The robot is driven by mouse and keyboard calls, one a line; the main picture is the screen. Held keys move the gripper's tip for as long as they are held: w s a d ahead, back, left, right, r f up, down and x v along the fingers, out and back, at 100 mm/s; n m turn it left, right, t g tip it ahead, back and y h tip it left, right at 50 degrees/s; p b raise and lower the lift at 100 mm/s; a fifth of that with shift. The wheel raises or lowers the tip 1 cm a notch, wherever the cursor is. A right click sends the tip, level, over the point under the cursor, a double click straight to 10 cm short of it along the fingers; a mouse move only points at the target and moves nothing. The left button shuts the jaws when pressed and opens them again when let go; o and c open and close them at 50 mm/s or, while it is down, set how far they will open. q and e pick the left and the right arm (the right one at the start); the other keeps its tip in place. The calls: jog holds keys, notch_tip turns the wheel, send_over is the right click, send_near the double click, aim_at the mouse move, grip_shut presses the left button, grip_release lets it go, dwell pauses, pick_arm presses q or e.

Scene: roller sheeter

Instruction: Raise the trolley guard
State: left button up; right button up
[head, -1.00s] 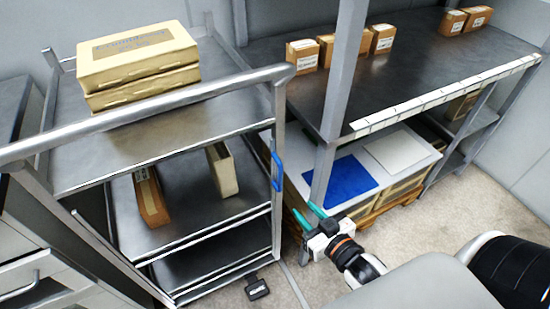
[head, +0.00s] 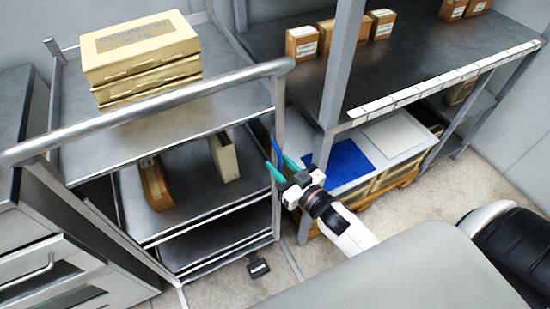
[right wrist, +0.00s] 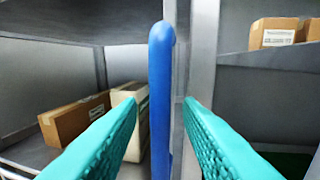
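The grey metal trolley (head: 235,112) stands at the left, with a tubular rail across its front top. A blue upright handle (head: 275,148) sits at its right front post, partly hidden by my fingers in the head view. I cannot tell which part is the guard. My right gripper (head: 279,164), with teal fingers, is open at the handle. In the right wrist view the blue handle (right wrist: 160,100) stands upright between the two spread fingers, and no grip on it shows. My left gripper is out of view.
Stacked cartons (head: 140,55) lie on the trolley's top, with two boxes on its middle shelf. A steel rack (head: 345,60) with small boxes stands close at the right. A black pedal-like piece (head: 258,267) is at the trolley's foot. Bare floor (head: 460,185) lies at the right.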

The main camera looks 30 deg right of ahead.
jog(key=shift+x, duration=1.15)
